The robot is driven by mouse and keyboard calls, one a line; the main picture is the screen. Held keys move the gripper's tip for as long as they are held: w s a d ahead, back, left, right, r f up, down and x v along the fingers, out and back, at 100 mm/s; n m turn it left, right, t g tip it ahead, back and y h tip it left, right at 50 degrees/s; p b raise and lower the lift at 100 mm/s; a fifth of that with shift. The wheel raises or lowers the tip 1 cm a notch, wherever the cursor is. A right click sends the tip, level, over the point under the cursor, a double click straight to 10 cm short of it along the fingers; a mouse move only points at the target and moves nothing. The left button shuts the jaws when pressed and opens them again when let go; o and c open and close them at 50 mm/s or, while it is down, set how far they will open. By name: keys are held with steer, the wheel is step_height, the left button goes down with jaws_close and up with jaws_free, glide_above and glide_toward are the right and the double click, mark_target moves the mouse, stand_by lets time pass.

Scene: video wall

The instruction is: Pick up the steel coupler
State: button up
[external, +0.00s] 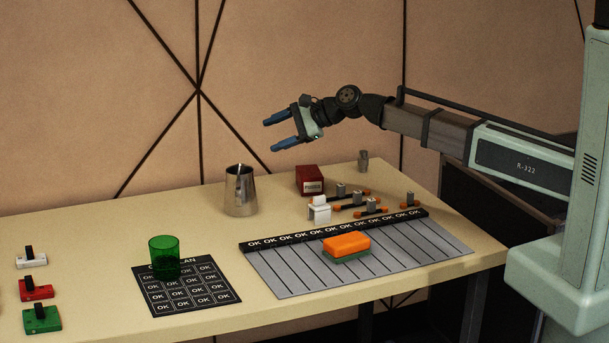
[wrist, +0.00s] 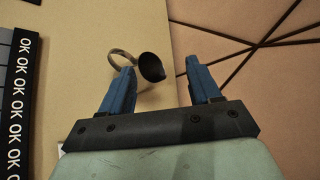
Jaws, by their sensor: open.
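A small steel cylinder (external: 363,161) stands upright near the back right edge of the table and looks like the steel coupler, though it is too small to be sure. My gripper (external: 270,134) is open and empty, high above the back of the table, to the left of and above this cylinder. Its blue fingers point left in the external view. In the wrist view my gripper (wrist: 160,68) shows its two fingers wide apart. The cylinder cannot be made out there.
A steel mug (external: 241,192) stands below and left of my gripper; it also shows in the wrist view (wrist: 152,67). A red box (external: 310,180) and several orange-ended parts (external: 352,193) lie nearby. An orange-green sponge (external: 346,246) and green cup (external: 164,258) stand in front.

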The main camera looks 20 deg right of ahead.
steer(key=w+d+f+n+g+h, duration=0.1)
steer(key=w+d+f+n+h, duration=0.1)
steer(key=w+d+n, duration=0.4)
steer(key=n+g+h, duration=0.6)
steer(key=n+h, duration=0.3)
steer(key=n, duration=0.6)
glide_above(364, 151)
steer(key=f, duration=0.1)
step_height(364, 151, down, 15)
steer(key=shift+r, duration=0.15)
steer(key=c, duration=1.1)
steer(key=shift+r, duration=0.1)
steer(key=shift+c, duration=0.2)
